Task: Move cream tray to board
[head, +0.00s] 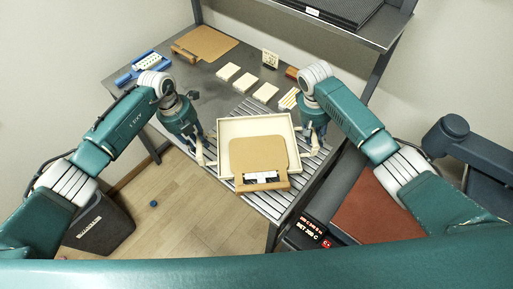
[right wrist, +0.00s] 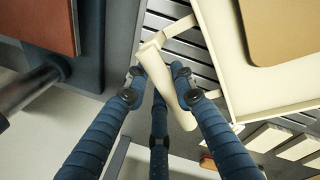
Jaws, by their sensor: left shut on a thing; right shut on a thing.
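The cream tray (head: 258,125) is a shallow square tray over the slatted metal part of the table. A tan board with a wooden front edge (head: 264,156) lies in it, and a white and dark item shows at that edge. My left gripper (head: 205,155) is at the tray's left side, shut on its handle. My right gripper (head: 304,135) is at the right side, shut on the other handle. In the right wrist view the cream handle (right wrist: 168,88) lies between the fingers of my right gripper (right wrist: 157,80), beside the tray wall (right wrist: 216,62). Whether the tray touches the slats is unclear.
Another tan board (head: 207,42) lies at the table's back left, near a blue rack (head: 144,62). Several cream blocks (head: 245,83) and a small sign (head: 270,58) stand behind the tray. A press with a reddish plate (head: 375,212) and a lit display (head: 310,231) is at right.

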